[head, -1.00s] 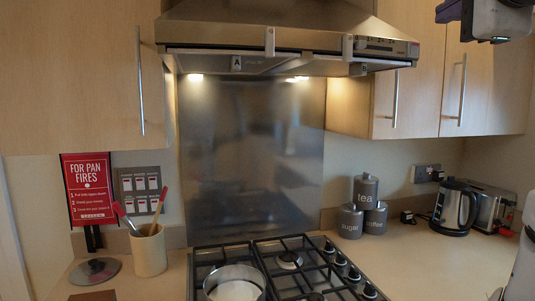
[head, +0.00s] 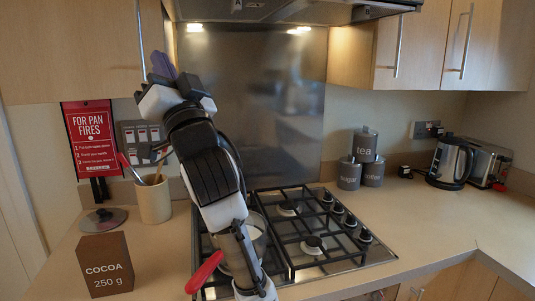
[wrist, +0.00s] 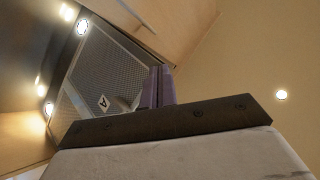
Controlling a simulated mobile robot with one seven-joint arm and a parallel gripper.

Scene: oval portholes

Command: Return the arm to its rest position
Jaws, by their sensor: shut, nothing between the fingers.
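My arm rises over the hob from the bottom middle of the head view and leans left. My gripper (head: 161,66) points up in front of the left wall cupboard, its purple fingertips just right of the cupboard's long handle in the picture. In the wrist view the two purple fingers (wrist: 157,88) are together with nothing between them. Beyond them are the underside of the extractor hood (wrist: 105,75) and the ceiling. I cannot tell how far the fingertips are from the cupboard.
A pan (head: 256,232) on the hob (head: 340,262) is partly hidden by my arm. A red handle (head: 205,272) lies beside the arm. Left are a cocoa box (head: 105,265), utensil pot (head: 153,200) and lid (head: 103,219). Canisters (head: 348,175) and a kettle (head: 450,163) stand right. The right counter's front is clear.

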